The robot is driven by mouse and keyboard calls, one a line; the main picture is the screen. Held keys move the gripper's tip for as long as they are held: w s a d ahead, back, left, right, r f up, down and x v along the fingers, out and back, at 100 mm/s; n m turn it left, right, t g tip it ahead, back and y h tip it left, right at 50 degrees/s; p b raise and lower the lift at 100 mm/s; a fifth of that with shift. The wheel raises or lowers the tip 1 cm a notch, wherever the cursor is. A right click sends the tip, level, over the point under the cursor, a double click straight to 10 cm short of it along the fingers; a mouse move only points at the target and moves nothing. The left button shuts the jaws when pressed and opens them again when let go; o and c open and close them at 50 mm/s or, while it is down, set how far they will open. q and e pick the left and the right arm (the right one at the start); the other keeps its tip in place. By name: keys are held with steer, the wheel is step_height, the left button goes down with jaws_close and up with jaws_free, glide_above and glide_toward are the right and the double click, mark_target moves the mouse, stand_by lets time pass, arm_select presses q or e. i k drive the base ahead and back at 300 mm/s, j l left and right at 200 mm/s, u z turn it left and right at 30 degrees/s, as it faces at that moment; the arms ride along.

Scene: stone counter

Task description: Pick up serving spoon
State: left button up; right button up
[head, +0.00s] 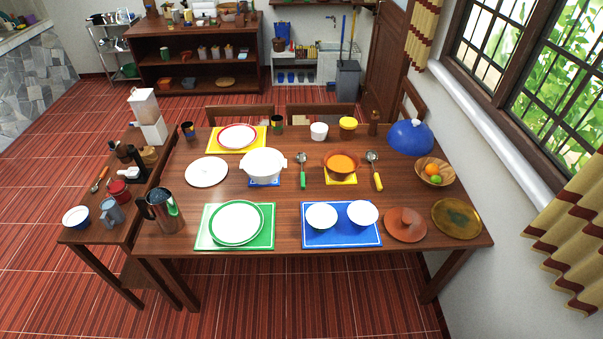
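Two serving spoons lie on the wooden dining table. One has a green handle (302,178) and lies between the white pot and the orange bowl, its metal bowl end pointing away. The other has a yellow handle (377,179) and lies right of the orange bowl, also with its metal end pointing away. Another spoon-like utensil with an orange handle (100,179) lies on the small side table at left. Neither of my grippers is in the head view.
The wooden table (285,210) holds a white pot (263,162), an orange bowl (341,163), a green placemat (204,241) with a plate, a blue placemat (342,238) with two white bowls, a metal pitcher (166,213) and a blue dome (410,138). A window wall borders the right side.

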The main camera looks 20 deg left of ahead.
mark_target(302, 157)
steer(key=u, duration=0.35)
steer(key=j+u, duration=0.15)
steer(key=u, duration=0.6)
steer(key=i+j, duration=0.2)
steer(key=i, duration=0.15)
steer(key=i+j, duration=0.15)
steer(key=i, duration=0.15)
steer(key=z, duration=0.05)
